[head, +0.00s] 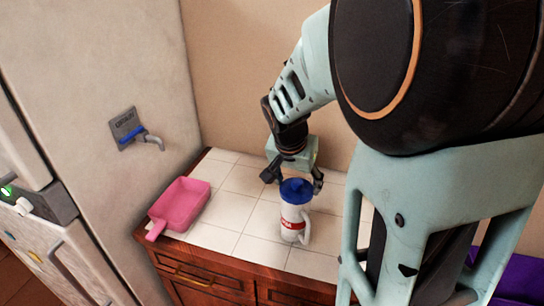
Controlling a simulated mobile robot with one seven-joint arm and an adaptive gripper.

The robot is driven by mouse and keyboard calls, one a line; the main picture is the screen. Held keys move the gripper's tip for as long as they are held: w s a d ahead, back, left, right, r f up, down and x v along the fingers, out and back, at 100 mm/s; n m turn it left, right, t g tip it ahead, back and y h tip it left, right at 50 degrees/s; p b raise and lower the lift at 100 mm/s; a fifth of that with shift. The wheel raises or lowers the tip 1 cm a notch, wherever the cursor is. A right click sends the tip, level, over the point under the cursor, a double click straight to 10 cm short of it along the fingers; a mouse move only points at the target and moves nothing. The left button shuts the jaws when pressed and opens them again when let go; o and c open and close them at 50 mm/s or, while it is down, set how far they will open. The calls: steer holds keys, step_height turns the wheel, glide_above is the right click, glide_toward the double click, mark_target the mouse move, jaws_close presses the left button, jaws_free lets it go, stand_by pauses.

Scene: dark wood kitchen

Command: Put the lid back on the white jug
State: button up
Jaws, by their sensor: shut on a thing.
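The white jug (291,224) stands upright on the tiled counter, with a red label and a handle on its right side. The blue lid (297,191) is at the jug's top, covering its mouth in this view. I cannot tell whether it is seated or held just above the rim. My gripper (293,184) points down over the jug, its two fingers spread to the left and right of the lid and shut on it. The jug's rim and the finger contacts are hidden or too small to make out.
A pink pan-like tray (181,204) with a handle lies on the counter's left. White tiles (237,212) between the tray and jug are clear. My arm covers the right side. Something purple (520,278) shows at lower right.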

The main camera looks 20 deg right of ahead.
steer(key=o, duration=1)
steer(key=o, duration=0.5)
steer(key=shift+c, duration=0.2)
steer(key=shift+r+p, duration=2.3)
steer(key=shift+r, duration=1.25)
steer(key=shift+c, duration=0.4)
